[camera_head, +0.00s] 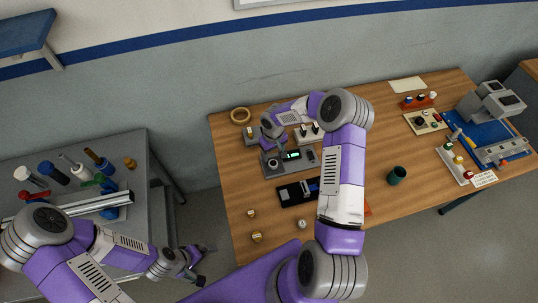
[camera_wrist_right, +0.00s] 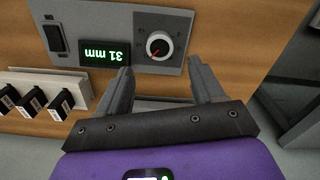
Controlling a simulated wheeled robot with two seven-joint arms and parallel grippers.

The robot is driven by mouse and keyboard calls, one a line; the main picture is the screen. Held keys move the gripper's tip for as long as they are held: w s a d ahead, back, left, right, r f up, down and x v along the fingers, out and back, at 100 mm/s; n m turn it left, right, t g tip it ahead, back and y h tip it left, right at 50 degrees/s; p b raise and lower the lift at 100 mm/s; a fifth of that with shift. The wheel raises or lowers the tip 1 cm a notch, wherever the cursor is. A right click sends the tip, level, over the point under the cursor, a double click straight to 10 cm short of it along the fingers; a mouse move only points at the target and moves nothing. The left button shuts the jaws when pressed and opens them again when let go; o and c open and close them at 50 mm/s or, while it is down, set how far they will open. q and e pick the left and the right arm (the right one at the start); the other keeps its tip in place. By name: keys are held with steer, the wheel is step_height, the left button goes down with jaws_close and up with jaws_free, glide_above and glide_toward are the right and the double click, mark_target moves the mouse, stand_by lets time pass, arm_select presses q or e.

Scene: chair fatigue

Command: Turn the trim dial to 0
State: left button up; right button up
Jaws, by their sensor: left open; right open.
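My left gripper (camera_head: 197,264) is open and empty.
A black rocker switch (camera_wrist_right: 54,38) and a white block with black switches (camera_wrist_right: 42,98) are near the display. A black device (camera_head: 297,192), a green cup (camera_head: 396,175) and a wooden ring (camera_head: 240,116) are on the table. A grey bench (camera_head: 140,160) with tools stands left.

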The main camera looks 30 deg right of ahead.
mark_target(274, 163)
steer(key=f, duration=0.2)
steer(key=s+f, duration=0.1)
steer(key=f, duration=0.2)
steer(key=shift+w+f, duration=0.1)
steer(key=shift+f, duration=0.55)
arm_select(q)
steer(key=shift+s+r, duration=0.2)
steer(key=shift+s, duration=0.2)
arm_select(e)
steer(key=c, duration=1.1)
arm_select(q)
steer(key=shift+f, duration=0.15)
arm_select(e)
steer(key=shift+o, duration=0.2)
arm_select(q)
steer(key=shift+f, duration=0.1)
